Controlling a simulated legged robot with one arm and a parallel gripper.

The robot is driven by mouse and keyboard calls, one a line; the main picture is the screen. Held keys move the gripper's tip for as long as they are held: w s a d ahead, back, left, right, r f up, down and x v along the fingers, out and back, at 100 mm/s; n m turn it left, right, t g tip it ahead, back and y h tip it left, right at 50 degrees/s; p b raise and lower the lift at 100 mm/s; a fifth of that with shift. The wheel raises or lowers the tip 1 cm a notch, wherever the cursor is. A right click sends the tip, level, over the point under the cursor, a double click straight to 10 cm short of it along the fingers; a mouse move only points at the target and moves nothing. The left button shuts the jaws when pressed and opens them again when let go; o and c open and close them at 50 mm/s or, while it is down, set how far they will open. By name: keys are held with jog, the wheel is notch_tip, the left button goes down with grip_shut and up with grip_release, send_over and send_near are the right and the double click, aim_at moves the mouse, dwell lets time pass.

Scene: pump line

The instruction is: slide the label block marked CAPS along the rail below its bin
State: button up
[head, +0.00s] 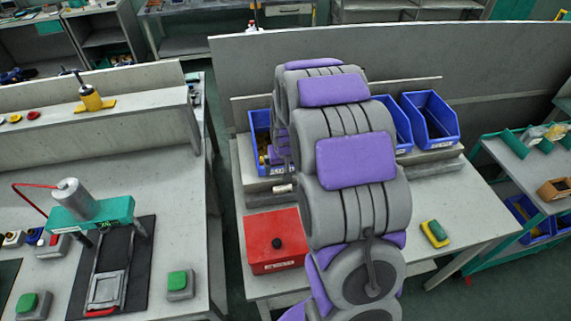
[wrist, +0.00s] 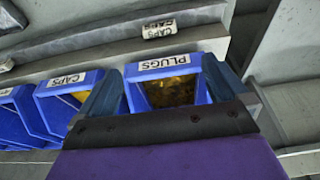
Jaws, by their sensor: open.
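The label block marked CAPS (wrist: 158,29) is a small pale block on the grey rail (wrist: 95,45), in line with the PLUGS bin (wrist: 133,98), not the CAPS bin. The blue CAPS bin (wrist: 45,105) stands to the left of the PLUGS bin in the wrist view. My gripper (wrist: 163,65) is open and empty, its two blue-grey fingers in front of the PLUGS bin, apart from the block.
Another pale block (wrist: 5,65) sits at the wrist view's left edge. More blue bins (head: 430,118) stand along the bench back. A red box (head: 275,240) and a yellow-green sponge (head: 435,233) lie on the bench (head: 480,215). A left bench holds a green press (head: 92,215).

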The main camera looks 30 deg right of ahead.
aim_at(283, 187)
jog(key=b+x, duration=0.2)
jog(key=x, duration=1.3)
jog(key=shift+f, duration=0.35)
jog(key=shift+c, duration=0.5)
jog(key=c, duration=0.9)
jog(key=shift+c, duration=0.3)
jog(key=shift+d, duration=0.15)
